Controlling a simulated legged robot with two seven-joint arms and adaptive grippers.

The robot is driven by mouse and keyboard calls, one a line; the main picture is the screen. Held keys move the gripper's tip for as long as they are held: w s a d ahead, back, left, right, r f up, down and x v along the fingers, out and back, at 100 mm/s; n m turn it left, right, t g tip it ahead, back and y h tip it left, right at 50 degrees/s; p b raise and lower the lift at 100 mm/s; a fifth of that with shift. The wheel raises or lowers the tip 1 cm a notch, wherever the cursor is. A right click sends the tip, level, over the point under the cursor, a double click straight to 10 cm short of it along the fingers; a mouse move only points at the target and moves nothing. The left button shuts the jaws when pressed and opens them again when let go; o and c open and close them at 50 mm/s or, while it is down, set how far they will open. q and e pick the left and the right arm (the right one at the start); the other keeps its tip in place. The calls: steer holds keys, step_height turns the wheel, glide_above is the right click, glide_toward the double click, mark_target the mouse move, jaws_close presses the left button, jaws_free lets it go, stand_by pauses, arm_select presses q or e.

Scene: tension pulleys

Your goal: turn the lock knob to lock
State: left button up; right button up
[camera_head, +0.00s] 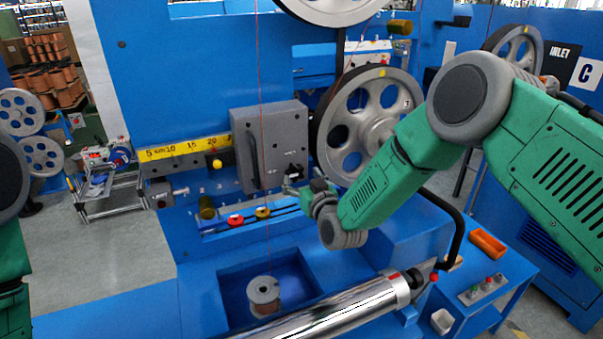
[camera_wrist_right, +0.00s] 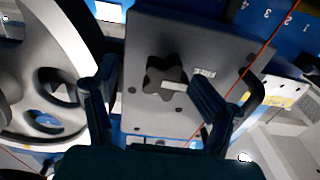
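The lock knob (camera_wrist_right: 164,78) is a dark star-shaped knob on the face of a grey box (camera_wrist_right: 200,48), with a small light label beside it in the right wrist view. The box also shows in the head view (camera_head: 272,135), at the centre. My right gripper (camera_wrist_right: 158,92) is open, its two dark fingers on either side of the knob in the picture, with clear gaps on both sides. It looks empty, and I cannot tell how far it is from the knob. In the head view the right gripper (camera_head: 303,184) is by the box's lower right edge. My left gripper is out of frame; only my left arm shows.
A large grey spoked pulley (camera_head: 372,118) stands right of the box, and shows at left in the wrist view. A thin red wire (camera_head: 263,210) runs down past the box to a spool (camera_head: 264,294). A yellow scale (camera_head: 185,148) is at left. A shiny cylinder (camera_head: 340,310) lies below.

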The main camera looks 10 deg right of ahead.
mark_target(291, 177)
steer(key=w+a, duration=0.2)
steer(key=shift+a+r, duration=0.2)
steer(key=shift+a, duration=0.15)
steer(key=shift+s+d, duration=0.1)
steer(key=shift+d, duration=0.4)
steer(key=c, duration=0.9)
steer(key=shift+s+d, duration=0.15)
steer(key=shift+d, duration=0.35)
steer(key=shift+c, duration=0.2)
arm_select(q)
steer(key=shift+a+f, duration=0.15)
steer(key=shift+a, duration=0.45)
arm_select(e)
steer(key=shift+r, duration=0.1)
steer(key=shift+c, duration=0.8)
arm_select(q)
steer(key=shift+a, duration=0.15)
arm_select(e)
steer(key=shift+a, duration=0.25)
steer(key=shift+c, duration=0.2)
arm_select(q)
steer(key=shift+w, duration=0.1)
